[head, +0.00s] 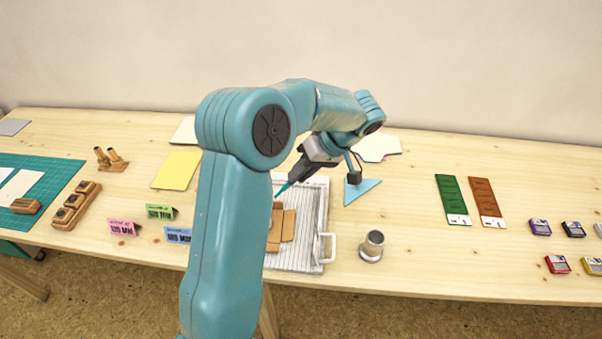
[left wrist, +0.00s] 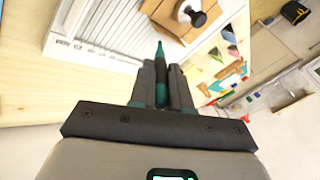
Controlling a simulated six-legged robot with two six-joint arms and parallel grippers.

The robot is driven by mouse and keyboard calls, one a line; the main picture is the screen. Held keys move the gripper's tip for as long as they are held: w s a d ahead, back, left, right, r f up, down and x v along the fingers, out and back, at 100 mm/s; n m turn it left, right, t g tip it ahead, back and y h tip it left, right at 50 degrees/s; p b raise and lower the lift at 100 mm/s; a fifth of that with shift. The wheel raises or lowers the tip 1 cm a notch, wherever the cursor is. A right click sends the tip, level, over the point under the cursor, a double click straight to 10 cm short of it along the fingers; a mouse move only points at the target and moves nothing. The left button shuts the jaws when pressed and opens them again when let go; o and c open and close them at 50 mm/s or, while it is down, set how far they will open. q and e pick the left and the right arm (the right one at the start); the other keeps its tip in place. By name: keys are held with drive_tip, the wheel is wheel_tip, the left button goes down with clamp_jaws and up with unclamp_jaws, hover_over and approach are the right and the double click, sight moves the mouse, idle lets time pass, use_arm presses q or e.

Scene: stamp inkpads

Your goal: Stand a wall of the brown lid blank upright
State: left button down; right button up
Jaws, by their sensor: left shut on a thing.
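The brown lid blank (head: 288,226) lies on a grey ribbed board (head: 308,240), partly hidden behind my arm in the head view. It also shows at the top of the left wrist view (left wrist: 165,17), with a round metal knob-like piece (left wrist: 191,12) on it. My left gripper (head: 292,180) is shut on a slim teal pointed tool (left wrist: 161,62). The tool's tip points toward the blank's far side in the head view; whether it touches the blank I cannot tell. No wall clearly stands upright. My right gripper is not in view.
A metal cup (head: 372,244) stands right of the board, near its white handle (head: 328,248). A blue triangle (head: 360,189) lies behind. Small coloured signs (head: 123,228) stand to the left. Green and brown strips (head: 452,198) and inkpads (head: 557,264) lie right.

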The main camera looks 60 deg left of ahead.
use_arm(q)
drive_tip(key=shift+w+a+r+p, duration=0.15)
drive_tip(key=shift+a+r+p, duration=0.05)
drive_tip(key=shift+r+p, duration=1.45)
drive_tip(key=shift+w+a+r+p, duration=0.15)
drive_tip(key=shift+r+p, duration=1)
drive_tip(key=shift+r, duration=0.85)
